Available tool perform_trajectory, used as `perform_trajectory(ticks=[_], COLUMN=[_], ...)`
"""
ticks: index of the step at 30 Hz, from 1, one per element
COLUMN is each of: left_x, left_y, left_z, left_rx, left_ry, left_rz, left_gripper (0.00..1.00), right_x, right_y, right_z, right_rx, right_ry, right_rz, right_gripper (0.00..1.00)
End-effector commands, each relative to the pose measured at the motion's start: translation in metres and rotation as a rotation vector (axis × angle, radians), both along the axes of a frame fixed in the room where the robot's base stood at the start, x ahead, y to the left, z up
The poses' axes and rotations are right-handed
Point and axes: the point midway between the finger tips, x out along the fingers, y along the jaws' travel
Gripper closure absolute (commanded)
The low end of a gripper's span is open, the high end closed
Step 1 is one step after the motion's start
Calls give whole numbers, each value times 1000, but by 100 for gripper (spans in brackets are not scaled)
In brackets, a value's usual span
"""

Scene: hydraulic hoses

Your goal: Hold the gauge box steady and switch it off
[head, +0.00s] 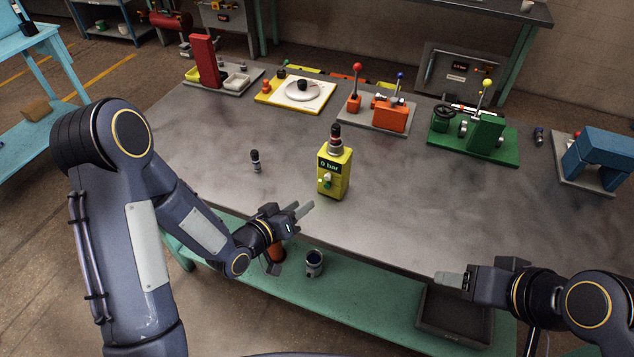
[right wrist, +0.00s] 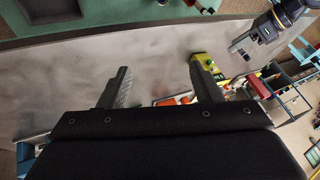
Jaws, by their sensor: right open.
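The yellow-green gauge box (head: 343,178) stands upright on the grey bench, with a dark and reddish fitting on top. Its dark display appears to read 0 bar, and a small pale switch (head: 326,181) and a green spot show below it. My left gripper (head: 309,207) is left of and nearer than the box, apart from it; its finger gap is unclear. My right gripper (head: 440,279) is at the bench's front edge, well right of the box, open and empty. In the right wrist view the box (right wrist: 203,62) shows partly hidden behind a finger of my right gripper (right wrist: 160,80).
A small dark fitting (head: 255,162) stands left of the box. Along the back are a red post stand (head: 205,62), a yellow-edged board (head: 312,104), an orange lever unit (head: 388,115) and a green lever unit (head: 485,135). A blue block (head: 600,155) is far right.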

Motion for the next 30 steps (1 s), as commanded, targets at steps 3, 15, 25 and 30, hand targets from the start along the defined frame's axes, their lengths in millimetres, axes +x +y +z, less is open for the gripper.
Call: perform_trajectory(ticks=[3,15,25,30], left_x=[0,0,0,0], left_y=[0,1,1,1], left_z=[0,0,0,0], left_rx=[1,2,3,3], left_ry=[0,0,1,1], left_rz=[1,2,2,1], left_gripper=[64,64,64,64], right_x=[31,213,306,317], right_y=[-13,5,112,148], right_z=[3,9,-20,-31], right_rx=[-91,-353,-197,-102], right_ry=[-30,-363,-665,-747], right_rz=[5,253,567,653], right_gripper=[41,41,41,41])
